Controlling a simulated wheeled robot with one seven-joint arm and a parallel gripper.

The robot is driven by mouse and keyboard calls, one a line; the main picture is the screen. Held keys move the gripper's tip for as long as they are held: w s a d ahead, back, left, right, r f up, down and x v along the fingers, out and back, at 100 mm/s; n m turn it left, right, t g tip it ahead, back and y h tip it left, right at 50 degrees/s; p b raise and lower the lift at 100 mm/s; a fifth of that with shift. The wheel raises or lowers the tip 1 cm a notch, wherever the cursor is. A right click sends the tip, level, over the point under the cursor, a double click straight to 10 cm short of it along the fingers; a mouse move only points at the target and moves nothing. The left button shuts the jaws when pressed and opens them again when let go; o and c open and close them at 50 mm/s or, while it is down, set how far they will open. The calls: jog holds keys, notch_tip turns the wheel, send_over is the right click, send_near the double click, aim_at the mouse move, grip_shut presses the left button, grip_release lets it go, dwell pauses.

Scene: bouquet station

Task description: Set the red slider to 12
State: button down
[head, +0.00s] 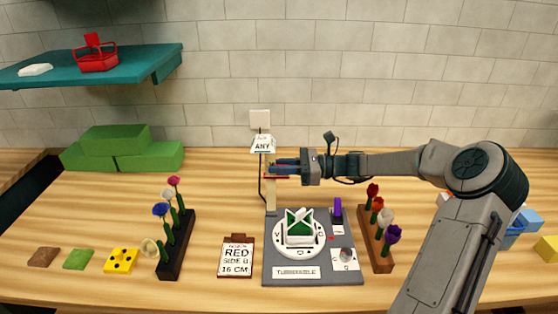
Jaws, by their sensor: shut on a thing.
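My gripper (284,168) reaches in from the right above the back left of the grey turntable board (268,262). It is shut at the upright tan post (270,196). A thin red piece, the red slider (276,178), shows at the post just under the fingers, which partly hide it. Any scale marks on the post are too small to read. A small sign reading "ANY" (263,145) is above the post.
A clipboard (237,258) reads "RED SIDE U 16 CM". Flower racks stand left (171,256) and right (379,249). The board carries a white dial (284,248) and a purple upright piece (337,207). Green blocks (150,156) lie back left, under a teal shelf (130,67).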

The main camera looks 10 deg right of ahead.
jog(key=shift+f, duration=0.95)
jog(key=shift+s, duration=0.1)
jog(key=c, duration=1.4)
grip_release()
jog(key=shift+f, duration=0.1)
jog(key=shift+o, duration=0.2)
notch_tip(320, 180, up, 4)
jog(key=shift+r+b, duration=0.25)
jog(key=shift+b, duration=0.15)
jog(key=s+d+r, duration=0.5)
jog(key=d+r, duration=0.1)
jog(key=d, duration=0.4)
jog(key=shift+s+r+b, duration=0.3)
jog(key=shift+r, duration=0.05)
jog(key=shift+d, duration=0.1)
